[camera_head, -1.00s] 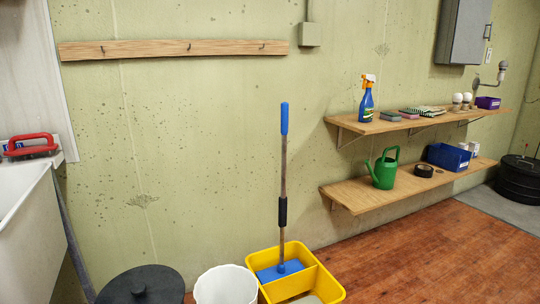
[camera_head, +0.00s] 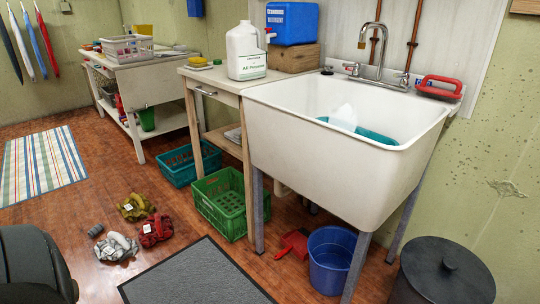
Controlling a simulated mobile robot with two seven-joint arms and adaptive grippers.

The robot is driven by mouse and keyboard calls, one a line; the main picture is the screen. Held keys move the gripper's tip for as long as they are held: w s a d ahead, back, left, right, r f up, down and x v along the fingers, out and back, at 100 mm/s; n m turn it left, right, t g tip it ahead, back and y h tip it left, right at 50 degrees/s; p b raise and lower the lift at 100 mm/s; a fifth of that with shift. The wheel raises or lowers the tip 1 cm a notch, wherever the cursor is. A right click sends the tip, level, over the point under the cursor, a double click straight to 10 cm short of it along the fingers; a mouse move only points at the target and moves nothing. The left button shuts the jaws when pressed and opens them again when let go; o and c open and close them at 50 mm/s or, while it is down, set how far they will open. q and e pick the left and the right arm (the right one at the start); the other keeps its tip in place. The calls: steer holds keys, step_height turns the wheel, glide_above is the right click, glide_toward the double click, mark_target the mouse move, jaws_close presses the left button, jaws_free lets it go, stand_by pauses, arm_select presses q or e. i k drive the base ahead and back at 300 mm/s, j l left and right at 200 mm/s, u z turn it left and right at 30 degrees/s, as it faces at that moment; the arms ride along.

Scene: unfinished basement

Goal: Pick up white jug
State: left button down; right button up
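A white jug (camera_head: 246,52) with a label and a side handle stands upright on a small wooden side table (camera_head: 212,83), just left of the sink. Part of another white item (camera_head: 344,117) shows inside the sink basin, too little of it to name. Neither of my grippers is in view.
A white utility sink (camera_head: 340,165) stands right of the side table. A blue container (camera_head: 291,22) on a wooden block is behind the jug. Green (camera_head: 221,205) and teal crates, a blue bucket (camera_head: 331,262), a grey mat (camera_head: 197,275) and several crumpled cloths lie on the floor in front.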

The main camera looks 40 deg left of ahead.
mark_target(246, 60)
steer(key=u, duration=0.25)
steer(key=i+l+u, duration=0.95)
